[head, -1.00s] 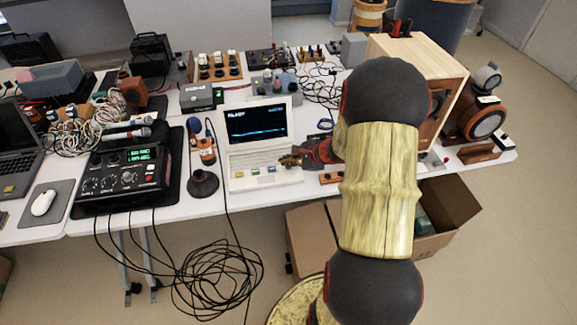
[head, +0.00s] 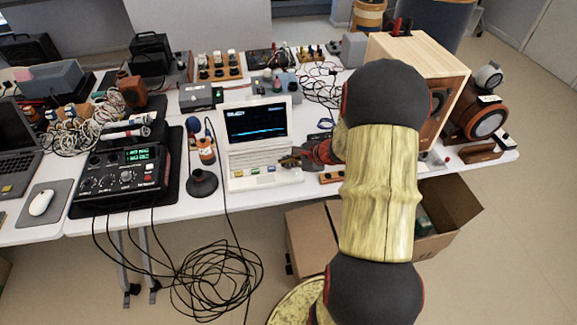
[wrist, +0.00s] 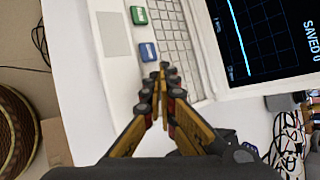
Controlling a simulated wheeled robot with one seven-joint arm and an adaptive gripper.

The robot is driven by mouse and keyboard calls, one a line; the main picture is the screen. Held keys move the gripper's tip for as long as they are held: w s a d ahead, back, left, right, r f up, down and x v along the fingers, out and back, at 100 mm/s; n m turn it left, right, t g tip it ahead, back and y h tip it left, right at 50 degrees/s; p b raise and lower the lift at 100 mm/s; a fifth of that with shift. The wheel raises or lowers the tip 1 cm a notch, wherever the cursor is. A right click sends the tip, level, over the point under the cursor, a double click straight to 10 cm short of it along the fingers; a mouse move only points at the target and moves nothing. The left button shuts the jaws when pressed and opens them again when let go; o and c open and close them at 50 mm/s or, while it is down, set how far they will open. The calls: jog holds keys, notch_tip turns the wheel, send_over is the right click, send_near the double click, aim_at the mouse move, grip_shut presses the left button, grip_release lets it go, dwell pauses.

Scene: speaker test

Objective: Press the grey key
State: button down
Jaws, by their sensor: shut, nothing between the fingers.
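A white laptop-like computer (head: 262,183) stands open on the white table. Its dark screen shows a blue trace, and the wrist view reads "SAVED 0" on the screen (wrist: 270,35). Coloured keys lie along its front strip: a green key (wrist: 139,15) and a blue key (wrist: 148,52) show in the wrist view. I cannot make out the grey key; my fingers cover the strip beyond the blue key. My gripper (wrist: 163,67) is shut and empty, its tips low over the computer's right front part beside the blue key. I cannot tell whether they touch it.
A black mixer-like device (head: 125,178) and a dark round stand (head: 201,183) are left of the computer. A wooden speaker box (head: 425,60) stands at the right, behind my arm. Cables (head: 322,85) lie behind the computer. A small orange block (head: 331,177) lies near the front edge.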

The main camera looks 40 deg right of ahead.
jog(key=shift+f+b, duration=0.5)
jog(key=shift+b, duration=0.05)
dwell(0.5)
jog(key=shift+r, duration=0.15)
jog(key=shift+r+p, duration=0.65)
jog(key=shift+r, duration=0.15)
notch_tip(320, 180, up, 6)
jog(key=p, duration=0.4)
dwell(0.6)
